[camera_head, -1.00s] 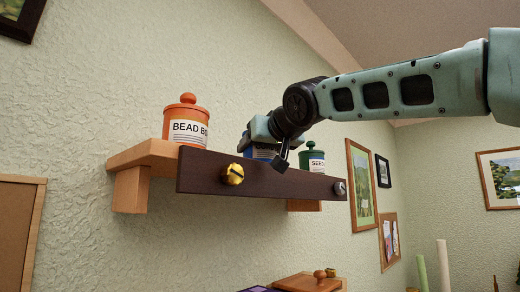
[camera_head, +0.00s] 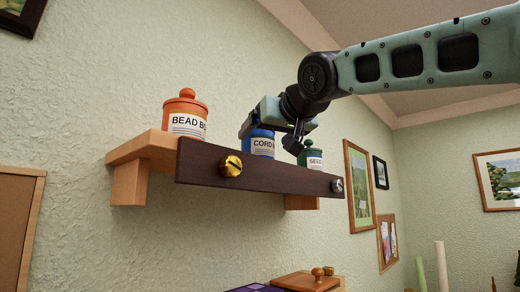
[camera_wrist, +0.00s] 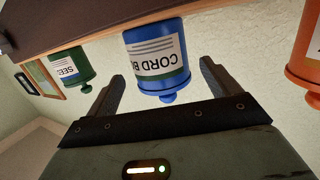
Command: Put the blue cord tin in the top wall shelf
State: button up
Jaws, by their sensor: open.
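The blue cord tin (camera_head: 262,145) stands upright on the wall shelf (camera_head: 150,150), between two other tins, its lower part hidden by the shelf's dark front board. In the wrist view the blue cord tin (camera_wrist: 156,55) appears upside down, with its lid and knob toward my gripper. My gripper (camera_head: 290,138) is above and in front of the tin. In the wrist view my gripper (camera_wrist: 163,88) is open, its fingers on either side of the tin's lid end with gaps showing. It does not hold the tin.
An orange bead tin (camera_head: 186,115) stands left on the shelf and a green seed tin (camera_head: 311,154) right. A dark front board (camera_head: 260,172) with a brass knob (camera_head: 231,166) runs along the shelf. Framed pictures (camera_head: 359,186) hang to the right.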

jog(key=f+b+v, duration=0.1)
jog(key=v, duration=0.5)
jog(key=shift+s+r, duration=0.3)
jog(key=shift+r, duration=0.2)
jog(key=shift+d, duration=0.15)
